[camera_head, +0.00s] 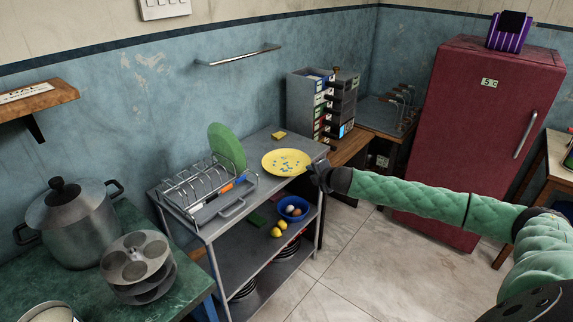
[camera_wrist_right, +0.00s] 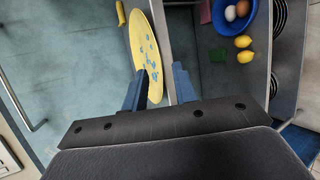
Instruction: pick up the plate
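The yellow plate (camera_head: 287,162) with a blue pattern is at the right end of the grey metal table's top. In the right wrist view the plate (camera_wrist_right: 143,42) shows slantwise as a narrow oval. My right gripper (camera_head: 317,174) is at the plate's right-hand edge. In the wrist view its two blue fingers (camera_wrist_right: 164,68) are apart. One finger overlaps the plate face and the other is beyond the rim; I cannot tell whether either touches it. My left gripper is not in view.
A dish rack (camera_head: 205,190) holding a green plate (camera_head: 227,146) stands left of the yellow plate. A yellow sponge (camera_head: 279,135) lies behind. Drawer units (camera_head: 310,100) stand at the back right.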

